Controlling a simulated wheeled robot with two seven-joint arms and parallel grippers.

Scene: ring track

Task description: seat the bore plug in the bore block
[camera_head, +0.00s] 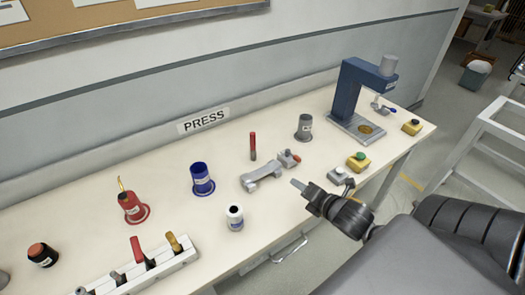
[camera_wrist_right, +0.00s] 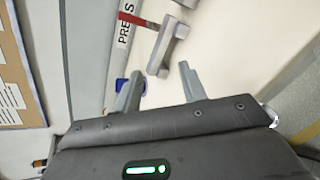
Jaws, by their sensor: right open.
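I cannot tell for sure which pieces are the bore plug and the bore block. A grey piece with two raised ends (camera_head: 262,175) lies mid-bench; it also shows in the right wrist view (camera_wrist_right: 168,46), beyond my fingers. A red-handled pin (camera_head: 252,146) stands upright behind it and shows in the wrist view too (camera_wrist_right: 138,20). A dark grey labelled cylinder (camera_head: 305,127) stands to the right, towards the press. My right gripper (camera_head: 299,186) is at the bench's front edge, right of the grey piece and apart from it. Its fingers (camera_wrist_right: 160,82) are spread and empty. My left gripper is out of view.
A blue press (camera_head: 347,92) stands at the back right.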

